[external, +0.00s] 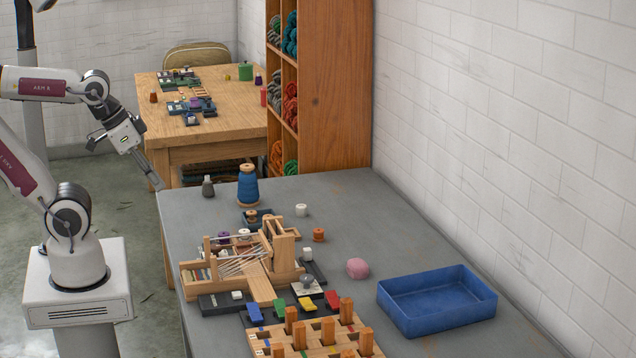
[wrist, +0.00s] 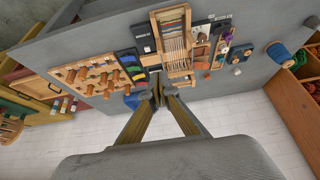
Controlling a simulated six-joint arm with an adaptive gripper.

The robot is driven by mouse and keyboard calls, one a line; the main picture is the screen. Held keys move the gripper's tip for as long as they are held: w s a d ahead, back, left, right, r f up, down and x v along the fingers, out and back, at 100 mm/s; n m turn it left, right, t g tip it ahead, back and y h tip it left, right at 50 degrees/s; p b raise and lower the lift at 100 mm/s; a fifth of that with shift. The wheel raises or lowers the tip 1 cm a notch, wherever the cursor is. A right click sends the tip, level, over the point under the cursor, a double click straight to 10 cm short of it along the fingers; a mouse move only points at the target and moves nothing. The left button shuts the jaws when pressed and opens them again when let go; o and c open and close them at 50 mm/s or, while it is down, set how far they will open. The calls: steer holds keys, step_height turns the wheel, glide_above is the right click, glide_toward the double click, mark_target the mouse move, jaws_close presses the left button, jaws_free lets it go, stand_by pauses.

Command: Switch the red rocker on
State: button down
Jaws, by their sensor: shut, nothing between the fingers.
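The red rocker (external: 332,299) is at the right end of a row of coloured rockers on a dark strip, beside a yellow rocker (external: 306,304), a green rocker (external: 280,307) and a blue rocker (external: 254,313). The strip (wrist: 129,62) also shows in the wrist view, but the rockers' tilt is too small to tell. My gripper (external: 158,183) is shut and empty, raised near the table's far left corner, well away from the rockers. Its fingertips (wrist: 158,92) meet at the middle of the wrist view.
A wooden peg board (external: 318,340) stands in front of the rockers, and a small wooden loom (external: 240,262) behind them. A blue thread cone (external: 248,187) stands at the back. The table's right rear is clear.

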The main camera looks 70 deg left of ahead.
steer(key=f, duration=0.1)
steer(key=g+y, duration=0.1)
steer(key=g, duration=0.1)
glide_above(333, 294)
steer(key=s+d, duration=0.3)
steer(key=s, duration=0.1)
step_height(333, 294, down, 12)
steer(key=shift+a, duration=0.15)
stand_by(0.5)
steer(key=shift+w+f, duration=0.1)
stand_by(0.4)
steer(key=x, duration=0.8)
steer(key=s+a+x, duration=0.1)
steer(key=x, duration=0.3)
steer(key=shift+a+f, duration=0.2)
steer(key=shift+f, duration=0.6)
